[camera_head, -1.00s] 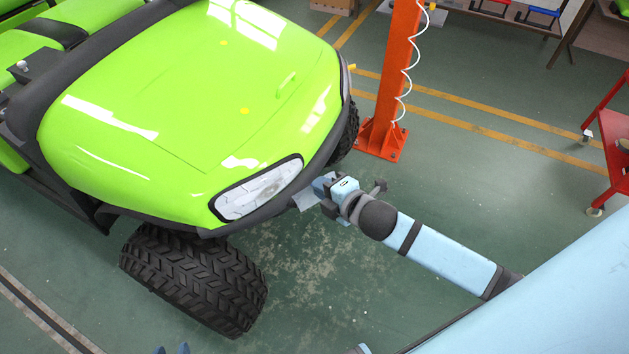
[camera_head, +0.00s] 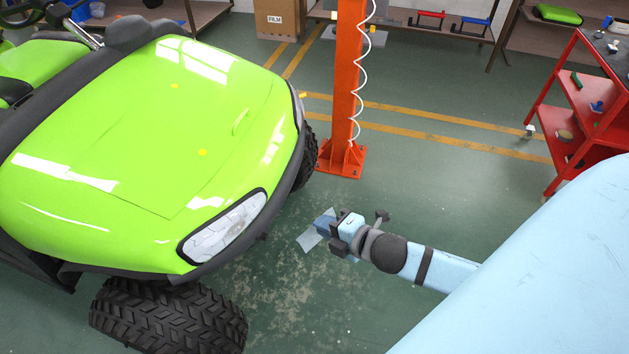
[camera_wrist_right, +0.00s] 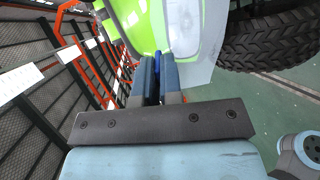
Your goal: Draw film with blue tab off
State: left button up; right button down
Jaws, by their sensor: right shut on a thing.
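My right gripper (camera_head: 332,224) is in front of the cart's nose, over the floor. In the right wrist view its fingers (camera_wrist_right: 157,75) are shut on a blue tab (camera_wrist_right: 157,60). A pale, see-through film (camera_head: 309,240) hangs from the gripper in the head view, apart from the headlight. It also shows in the wrist view (camera_wrist_right: 203,70), beside the fingers. The cart's headlight (camera_head: 225,228) is whitish, set in a dark frame on the green hood (camera_head: 140,140). My left gripper is not in view.
An orange post (camera_head: 347,80) on a base plate stands behind the right gripper. A red shelf cart (camera_head: 575,105) stands at the right. A cardboard box (camera_head: 281,20) marked FILM is at the back. Green floor is clear around the gripper. A front tyre (camera_head: 165,318) is at lower left.

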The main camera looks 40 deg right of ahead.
jog(key=shift+s+d+r+p, duration=0.15)
jog(key=shift+s+d+p, duration=0.1)
jog(key=shift+s+d, duration=0.55)
jog(key=shift+s+d+r+p, duration=0.15)
jog(key=shift+s+d+p, duration=0.1)
jog(key=shift+s+d, duration=0.5)
jog(key=shift+s+a, duration=0.1)
jog(key=shift+a, duration=0.15)
